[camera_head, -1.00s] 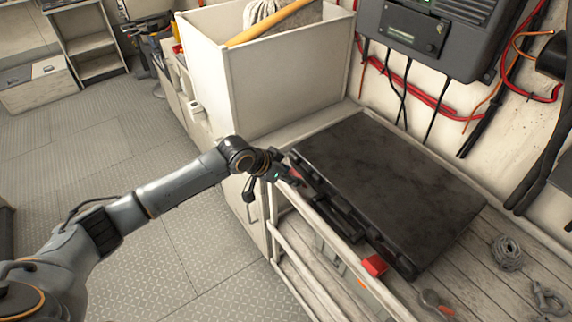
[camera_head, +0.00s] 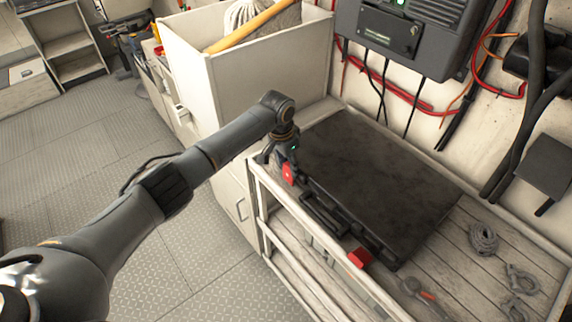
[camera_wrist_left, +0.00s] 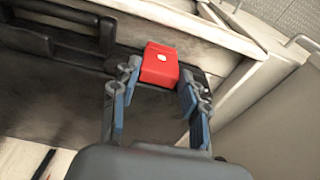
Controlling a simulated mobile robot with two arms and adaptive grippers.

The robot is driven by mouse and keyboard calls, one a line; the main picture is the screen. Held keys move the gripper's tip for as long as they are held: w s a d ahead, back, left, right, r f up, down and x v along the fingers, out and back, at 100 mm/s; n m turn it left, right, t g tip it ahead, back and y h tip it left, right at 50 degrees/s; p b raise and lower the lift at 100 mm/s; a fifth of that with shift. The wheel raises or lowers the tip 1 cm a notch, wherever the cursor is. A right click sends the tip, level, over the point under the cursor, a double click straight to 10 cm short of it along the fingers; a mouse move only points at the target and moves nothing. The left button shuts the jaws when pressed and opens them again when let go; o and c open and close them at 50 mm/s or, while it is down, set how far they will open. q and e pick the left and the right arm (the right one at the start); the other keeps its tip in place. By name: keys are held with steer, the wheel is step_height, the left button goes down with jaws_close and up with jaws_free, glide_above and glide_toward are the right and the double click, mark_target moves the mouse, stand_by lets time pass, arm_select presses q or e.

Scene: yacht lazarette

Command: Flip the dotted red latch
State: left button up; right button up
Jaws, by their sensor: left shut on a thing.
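A black flat case (camera_head: 375,180) lies on the slatted bench, with a handle (camera_head: 323,213) on its front side. The dotted red latch (camera_wrist_left: 160,64) sits at one end of the case front and shows a pale dot in the left wrist view. It also shows in the head view (camera_head: 288,173), partly covered by my gripper. My left gripper (camera_wrist_left: 158,85) has its fingers on either side of this latch and is shut on it. A second red latch (camera_head: 359,257) is at the other end of the case front; I see no dot on it. My right gripper is not in view.
A white rail (camera_head: 300,217) runs along the bench front, close to the latches. A tall cream bin (camera_head: 245,85) stands left of the case. A rope coil (camera_head: 484,238), shackles (camera_head: 521,279) and a red-handled tool (camera_head: 420,290) lie on the right.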

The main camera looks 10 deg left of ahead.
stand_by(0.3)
arm_select(q)
steer(key=o, duration=1.2)
steer(key=shift+c, duration=0.2)
step_height(320, 180, up, 12)
steer(key=s+a, duration=0.1)
steer(key=shift+s, duration=0.15)
steer(key=shift+f, duration=0.1)
